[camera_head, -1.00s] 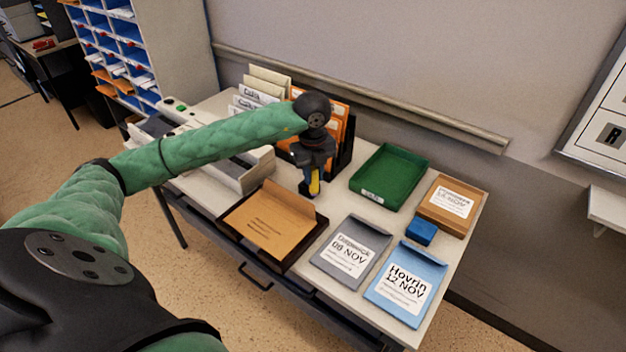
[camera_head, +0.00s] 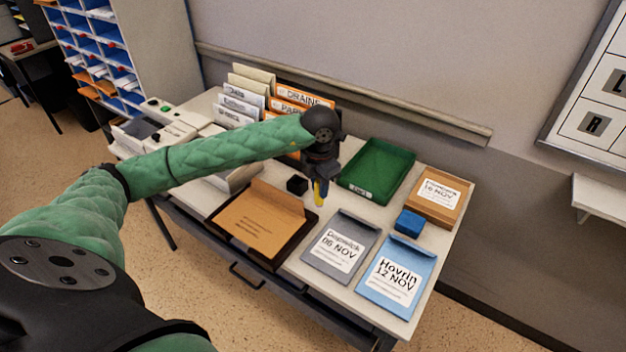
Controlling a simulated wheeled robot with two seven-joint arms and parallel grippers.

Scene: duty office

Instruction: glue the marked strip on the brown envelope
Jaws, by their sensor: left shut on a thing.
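The brown envelope (camera_head: 250,222) lies on a dark tray (camera_head: 285,255) at the front of the table, its flap (camera_head: 276,198) raised at the back. My left gripper (camera_head: 320,180) is shut on a yellow and blue glue stick (camera_head: 320,193), which points down just right of the envelope's back right corner, apart from it. The fingers are small and partly hidden. The marked strip cannot be made out at this size. A small black block (camera_head: 297,185) stands between the envelope and the glue stick. My right gripper is not in view.
A green tray (camera_head: 376,172) stands behind and right of the gripper. A grey envelope (camera_head: 341,243), a blue envelope (camera_head: 392,275), a blue block (camera_head: 409,222) and a brown box (camera_head: 436,196) fill the right side. Upright files (camera_head: 243,98) stand at the back.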

